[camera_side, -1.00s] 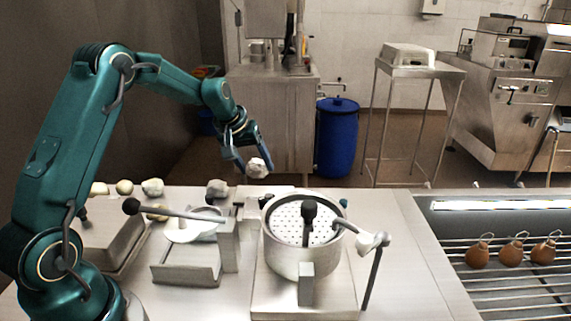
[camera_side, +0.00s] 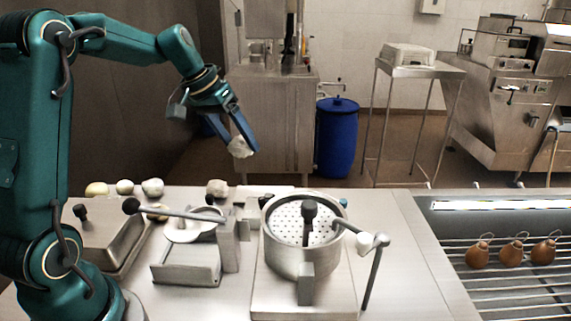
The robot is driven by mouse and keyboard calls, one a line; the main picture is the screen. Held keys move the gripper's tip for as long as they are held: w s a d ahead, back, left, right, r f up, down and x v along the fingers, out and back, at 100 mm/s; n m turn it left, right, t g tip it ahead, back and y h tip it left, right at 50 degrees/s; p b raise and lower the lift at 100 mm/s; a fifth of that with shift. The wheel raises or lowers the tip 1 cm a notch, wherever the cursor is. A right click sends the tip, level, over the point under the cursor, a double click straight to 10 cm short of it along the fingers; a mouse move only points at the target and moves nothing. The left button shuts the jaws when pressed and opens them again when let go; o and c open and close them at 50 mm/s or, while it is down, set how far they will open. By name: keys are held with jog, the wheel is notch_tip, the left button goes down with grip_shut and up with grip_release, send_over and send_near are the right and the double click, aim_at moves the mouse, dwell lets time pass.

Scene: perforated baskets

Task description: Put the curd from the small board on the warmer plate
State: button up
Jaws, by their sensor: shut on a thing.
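My gripper (camera_side: 246,147) is shut on a whitish, uneven lump of curd (camera_side: 240,147). It holds the curd in the air above the back of the steel table, well clear of it. A flat pinkish board (camera_side: 268,191) lies at the back of the table, partly hidden behind the perforated pot; it may be the small board. I cannot tell for sure which surface is the warmer plate.
A steel pot with a perforated insert (camera_side: 287,225) stands mid-table, with a lever beside it. A press with a long handle (camera_side: 185,262) stands left of it. Several pale lumps (camera_side: 152,187) lie at the back left. Brown pouches (camera_side: 512,252) lie on a rack at right.

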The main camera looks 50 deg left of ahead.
jog(key=d+r+m+g+h, duration=0.1)
jog(key=d+r+m, duration=0.2)
jog(key=d, duration=0.6)
jog(key=d+r+m+g+h, duration=0.15)
jog(key=d+m, duration=0.25)
jog(key=d, duration=0.5)
jog(key=shift+t, duration=0.45)
jog(key=shift+s+d+f, duration=0.1)
jog(key=shift+s+f, duration=0.05)
jog(key=shift+f, duration=1.9)
jog(key=shift+s+d+f, duration=0.1)
jog(key=shift+s+f, duration=0.05)
jog(key=shift+f, duration=1.9)
jog(key=shift+f, duration=0.6)
jog(key=o, duration=1.4)
notch_tip(320, 180, up, 8)
